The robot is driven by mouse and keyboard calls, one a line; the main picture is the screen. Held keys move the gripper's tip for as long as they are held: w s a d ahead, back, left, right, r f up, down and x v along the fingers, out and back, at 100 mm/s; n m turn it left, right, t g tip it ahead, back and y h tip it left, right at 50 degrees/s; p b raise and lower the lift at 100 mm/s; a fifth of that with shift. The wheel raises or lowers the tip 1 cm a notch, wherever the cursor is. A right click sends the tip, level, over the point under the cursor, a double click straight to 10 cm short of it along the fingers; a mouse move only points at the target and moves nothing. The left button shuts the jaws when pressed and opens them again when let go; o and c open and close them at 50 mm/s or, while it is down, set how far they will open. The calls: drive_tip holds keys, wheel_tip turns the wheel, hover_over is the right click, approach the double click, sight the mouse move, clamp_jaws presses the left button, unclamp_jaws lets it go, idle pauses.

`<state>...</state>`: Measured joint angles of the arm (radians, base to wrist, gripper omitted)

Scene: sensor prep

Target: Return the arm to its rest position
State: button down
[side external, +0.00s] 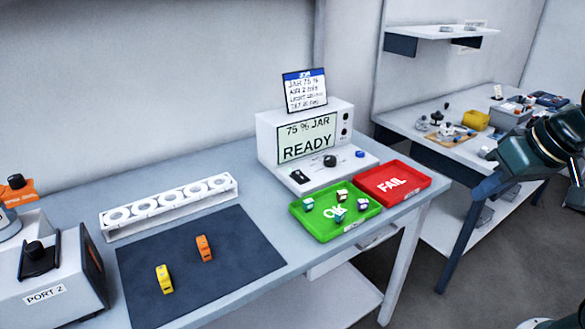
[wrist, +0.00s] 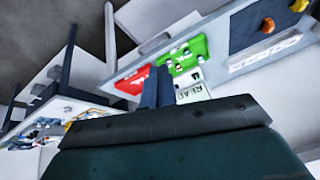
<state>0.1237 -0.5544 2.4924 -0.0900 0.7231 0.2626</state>
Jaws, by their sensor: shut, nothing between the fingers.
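My gripper (wrist: 158,88) shows in the wrist view as two dark blue fingers close together, shut and empty. It is in the air, with the red and green trays and the bench beyond it. In the side external view a dark green part of my arm (side external: 540,145) is at the right edge, well to the right of the trays and in front of the second bench.
The bench holds a green OK tray (side external: 301,212) with several small parts, a red FAIL tray (side external: 412,191), a meter reading READY (side external: 272,125), a white rack (side external: 172,205) and a dark mat (side external: 235,262) with yellow and orange pieces. A cluttered second bench (side external: 400,118) stands behind.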

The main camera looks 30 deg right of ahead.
drive_tip(key=s+n, duration=0.1)
drive_tip(key=s+r+n, duration=0.1)
drive_tip(key=s, duration=0.1)
drive_tip(key=s+a+r+n, duration=0.1)
drive_tip(key=s, duration=0.1)
drive_tip(key=shift+n, duration=0.3)
